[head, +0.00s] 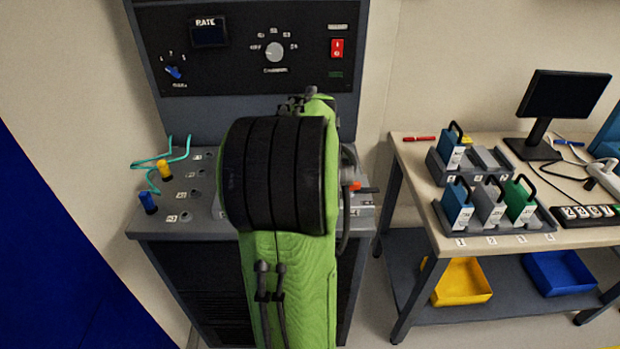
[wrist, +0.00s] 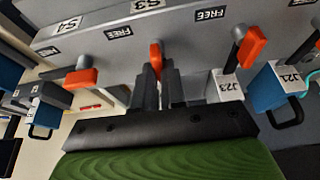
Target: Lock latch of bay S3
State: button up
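In the wrist view the bay S3 label (wrist: 132,5) sits at the top edge, on a grey panel. An orange latch handle (wrist: 155,53) on a grey pivot lies right and below it, seen nearly edge-on and pointing towards my gripper. My gripper (wrist: 161,70) has its two dark fingers at this handle, with the handle's end between or just behind their tips. The finger gap is narrow, and I cannot tell whether they touch the handle. In the head view my gripper and the S3 latch are hidden behind my green and black arm.
Orange handles stand either side: the S4-side handle (wrist: 81,77) and a right-hand handle (wrist: 251,46). Module J23 (wrist: 228,86) hangs close right of my fingers, and module J21 (wrist: 280,86) is further right. A side table (head: 404,160) holds module trays.

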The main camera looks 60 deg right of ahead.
jog(key=o, duration=0.5)
jog(key=shift+c, duration=0.2)
jog(key=p+v, duration=0.5)
jog(key=v, duration=1.1)
jog(key=shift+d, duration=0.15)
jog(key=w+a+r+n+t+y+p, duration=0.1)
jog(key=w+a+n, duration=0.15)
jog(key=a, duration=0.25)
jog(key=w+a+r+n+t+p, duration=0.1)
jog(key=w+a+p, duration=0.15)
jog(key=a, duration=0.25)
jog(key=s+a+f+n+t+y+p, duration=0.1)
jog(key=s+a+n+y+p, duration=0.2)
jog(key=a+n, duration=0.6)
jog(key=a, duration=1.3)
jog(key=shift+t, duration=0.3)
